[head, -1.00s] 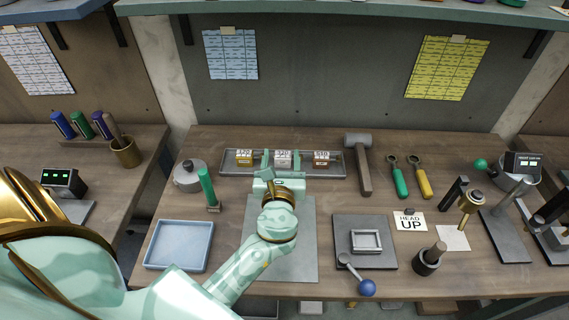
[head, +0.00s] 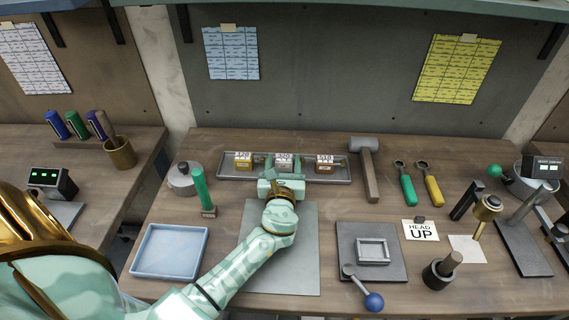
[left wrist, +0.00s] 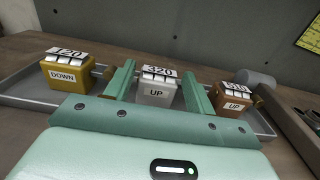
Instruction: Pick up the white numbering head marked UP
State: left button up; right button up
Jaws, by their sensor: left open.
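The white numbering head (head: 284,159) sits in the grey tray (head: 228,174) between a yellow head (head: 243,162) and a brown head (head: 325,164). In the left wrist view the white head (left wrist: 157,93) reads 320 and is marked UP. The yellow head (left wrist: 66,75) reads 120 and is marked DOWN; the brown head (left wrist: 234,103) is marked UP. My left gripper (head: 282,169) is open, with one pale green finger on each side of the white head. In the wrist view gaps show between the fingers and the head. My right gripper is out of view.
A green-handled tool (head: 201,190) stands left of my gripper, and a mallet (head: 368,170) lies right of the tray. A card (head: 421,230) reads HEAD UP. A blue tray (head: 170,250) and a plate with a frame (head: 373,250) flank a grey mat (head: 300,270).

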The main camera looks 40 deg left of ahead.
pick_arm(q)
jog(key=c, duration=0.8)
jog(key=shift+r, duration=0.1)
